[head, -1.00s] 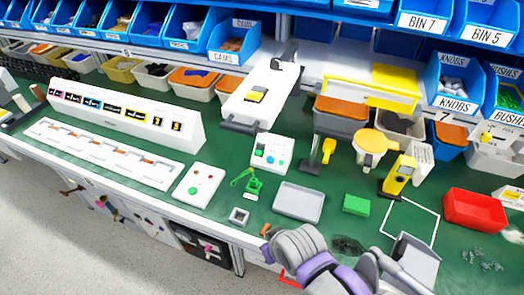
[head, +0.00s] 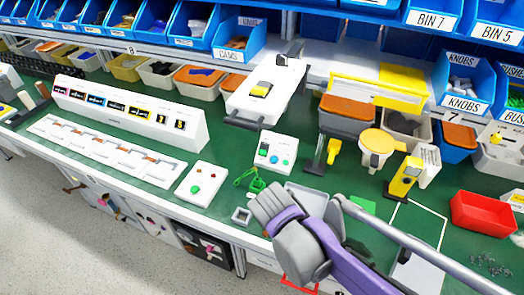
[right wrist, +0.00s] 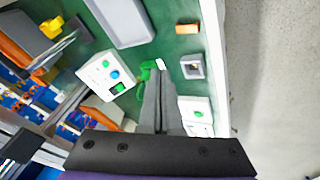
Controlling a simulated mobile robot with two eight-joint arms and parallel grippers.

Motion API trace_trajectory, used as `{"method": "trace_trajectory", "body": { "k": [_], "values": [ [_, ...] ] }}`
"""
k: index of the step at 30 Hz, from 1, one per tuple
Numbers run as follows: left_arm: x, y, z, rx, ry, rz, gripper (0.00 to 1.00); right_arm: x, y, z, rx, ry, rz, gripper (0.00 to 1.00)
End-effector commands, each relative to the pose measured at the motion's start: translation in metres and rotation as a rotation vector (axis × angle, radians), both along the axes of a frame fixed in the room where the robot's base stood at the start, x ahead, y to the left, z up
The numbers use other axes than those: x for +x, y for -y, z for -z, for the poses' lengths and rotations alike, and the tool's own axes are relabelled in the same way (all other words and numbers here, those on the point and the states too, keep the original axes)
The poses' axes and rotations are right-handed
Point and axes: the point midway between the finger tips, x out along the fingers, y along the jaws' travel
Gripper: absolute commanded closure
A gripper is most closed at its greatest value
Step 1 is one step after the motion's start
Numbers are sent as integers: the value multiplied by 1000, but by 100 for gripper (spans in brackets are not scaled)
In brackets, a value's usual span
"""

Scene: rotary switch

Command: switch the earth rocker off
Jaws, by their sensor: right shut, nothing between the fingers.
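The long white sloped panel (head: 128,112) stands at the left of the bench with a row of dark labelled tiles. In front of it lies a low white strip (head: 110,150) with a row of switch-like parts. I cannot read which one is the earth rocker. My right arm reaches in from the lower right of the head view, its grey wrist over the bench's front edge. My right gripper (right wrist: 159,75) is shut and empty in the right wrist view. Its fingers point toward a green clamp-like part (right wrist: 148,70), with a white button box (right wrist: 196,108) beside them.
A white box with coloured buttons (head: 273,152), a small grey square box (head: 242,215) and a white box with red and green buttons (head: 201,184) stand on the green bench. A yellow tool (head: 405,178) and a red bin (head: 483,213) are to the right. Blue bins line the back.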

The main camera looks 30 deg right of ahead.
Motion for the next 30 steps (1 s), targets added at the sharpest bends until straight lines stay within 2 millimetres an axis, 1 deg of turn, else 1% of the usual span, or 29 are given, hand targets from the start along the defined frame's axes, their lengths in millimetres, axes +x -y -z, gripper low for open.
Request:
{"method": "trace_trajectory", "body": {
  "k": [1,5,6,8,9,12,15,18,21,30],
  "values": [
    [-2,0,7,0,-3,0,50,19,5,1,-59,-8,-28,100],
    [-4,0,16,0,-7,0,50,66,17,-5,-224,-20,-97,100],
    [-4,0,19,0,-8,0,50,81,20,-6,-274,-23,-117,100],
    [-5,0,23,0,-10,0,50,103,24,-7,-349,-27,-147,100],
    [-6,0,25,0,-11,0,50,117,25,-8,-397,-31,-166,100],
    [-7,0,30,0,-13,0,50,148,28,-8,-501,-36,-204,100],
    [-7,0,34,0,-14,0,50,172,29,-9,-585,-41,-235,100],
    [-8,0,36,0,-15,0,50,187,29,-9,-640,-43,-253,100],
    [-8,0,37,0,-15,0,50,195,30,-9,-669,-45,-263,100],
    [-8,0,37,0,-15,0,50,197,30,-10,-679,-44,-266,100]
  ]
}}
